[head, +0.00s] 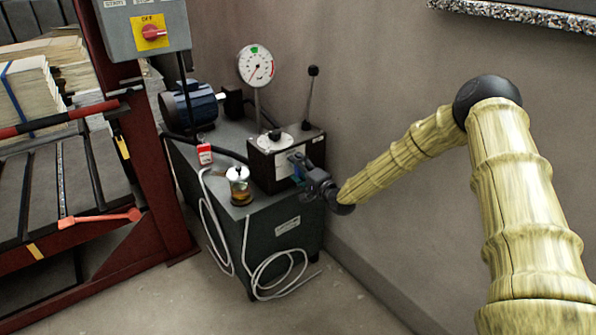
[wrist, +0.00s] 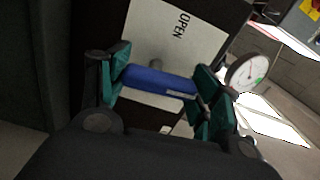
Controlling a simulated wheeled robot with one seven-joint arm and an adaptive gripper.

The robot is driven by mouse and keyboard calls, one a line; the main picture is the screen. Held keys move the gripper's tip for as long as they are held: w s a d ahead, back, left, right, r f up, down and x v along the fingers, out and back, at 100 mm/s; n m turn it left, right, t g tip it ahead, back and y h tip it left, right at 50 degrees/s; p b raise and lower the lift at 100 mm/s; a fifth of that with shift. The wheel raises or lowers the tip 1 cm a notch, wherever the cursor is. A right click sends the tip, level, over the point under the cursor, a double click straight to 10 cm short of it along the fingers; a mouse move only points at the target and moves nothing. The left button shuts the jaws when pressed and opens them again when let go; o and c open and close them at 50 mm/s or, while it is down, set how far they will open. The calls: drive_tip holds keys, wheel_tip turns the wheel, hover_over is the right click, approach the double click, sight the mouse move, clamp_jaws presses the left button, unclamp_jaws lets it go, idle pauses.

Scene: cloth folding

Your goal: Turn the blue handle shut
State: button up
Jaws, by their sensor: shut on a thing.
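The blue handle (wrist: 158,82) is a short bar on a pivot in front of a white plate (wrist: 180,35) marked OPEN, in the wrist view. My gripper (wrist: 160,85) has its green fingers closed against the two ends of the bar. In the head view my gripper (head: 304,178) reaches the front of the black valve block (head: 285,150) on the grey cabinet. There the handle is mostly hidden by the gripper.
A pressure gauge (head: 256,66) and a black-knobbed lever (head: 311,95) stand up near the block. A glass jar (head: 240,190) sits on the cabinet (head: 265,225) to the left. White hoses (head: 275,262) hang down its front. A wall is close on the right.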

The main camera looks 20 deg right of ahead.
drive_tip(key=shift+d+m, duration=0.15)
drive_tip(key=shift+m, duration=0.45)
drive_tip(key=o, duration=1)
drive_tip(key=v, duration=1.2)
